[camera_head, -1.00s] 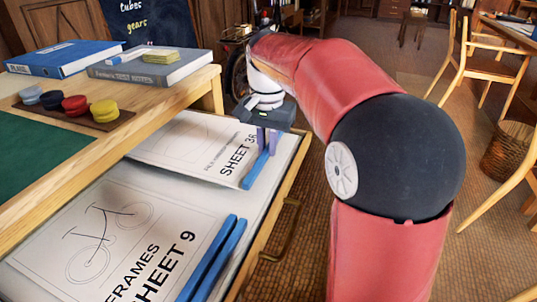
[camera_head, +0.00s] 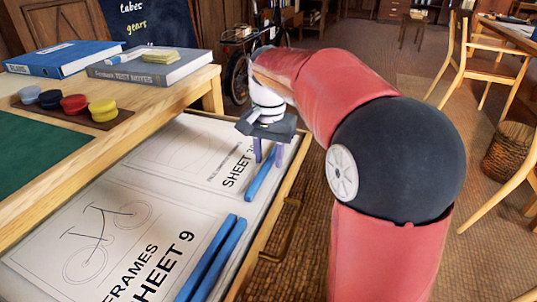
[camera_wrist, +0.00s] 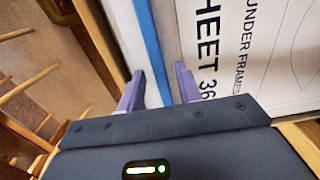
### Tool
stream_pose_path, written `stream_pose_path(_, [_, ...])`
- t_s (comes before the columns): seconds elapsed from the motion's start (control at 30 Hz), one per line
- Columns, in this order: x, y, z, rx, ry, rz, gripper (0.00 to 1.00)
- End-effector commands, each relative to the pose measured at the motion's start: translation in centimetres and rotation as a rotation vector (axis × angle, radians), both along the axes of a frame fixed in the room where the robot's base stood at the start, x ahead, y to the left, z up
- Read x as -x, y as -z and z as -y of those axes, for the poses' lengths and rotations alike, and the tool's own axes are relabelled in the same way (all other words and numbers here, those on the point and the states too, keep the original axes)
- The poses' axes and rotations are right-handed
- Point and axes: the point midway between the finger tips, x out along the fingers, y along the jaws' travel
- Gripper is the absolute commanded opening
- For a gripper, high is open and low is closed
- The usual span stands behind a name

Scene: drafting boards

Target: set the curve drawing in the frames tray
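The curve drawing, a white sheet marked SHEET 36 (camera_head: 195,152) with faint curved lines, lies in the far part of the pulled-out frames tray (camera_head: 256,222). A blue strip (camera_head: 262,174) runs along its right edge. The wrist view shows the same sheet (camera_wrist: 265,50) with "UNDER FRAMES" print and its blue strip (camera_wrist: 150,40). My gripper (camera_head: 268,155) is low over the strip, its purple fingers apart on either side of it. The wrist view shows my gripper (camera_wrist: 158,90) open, with gaps between the fingers and the strip.
A bicycle drawing marked FRAMES SHEET 9 (camera_head: 105,235) lies in the tray's near part, with two blue strips (camera_head: 212,258) beside it. The wooden desk (camera_head: 165,105) above holds books (camera_head: 165,68) and coloured discs (camera_head: 74,104). Chairs (camera_head: 475,70) stand at right.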

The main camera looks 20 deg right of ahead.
Motion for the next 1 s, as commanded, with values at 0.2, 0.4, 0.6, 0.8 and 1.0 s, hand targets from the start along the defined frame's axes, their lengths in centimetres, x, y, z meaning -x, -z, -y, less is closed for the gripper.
stream_pose_path(0.2, [-0.1, -3.4, 0.0, 0.000, 0.000, 0.005, 0.35])
stream_pose_path(0.4, [-0.1, -7.9, 0.0, 0.000, 0.000, 0.004, 0.35])
stream_pose_path(0.6, [0.0, -10.9, 0.0, 0.000, -0.001, 0.002, 0.35])
stream_pose_path(0.8, [0.0, -11.9, 0.0, 0.000, 0.000, 0.000, 0.35])
stream_pose_path(1.0, [2.3, -12.1, -0.2, 0.009, -0.057, 0.047, 0.35])
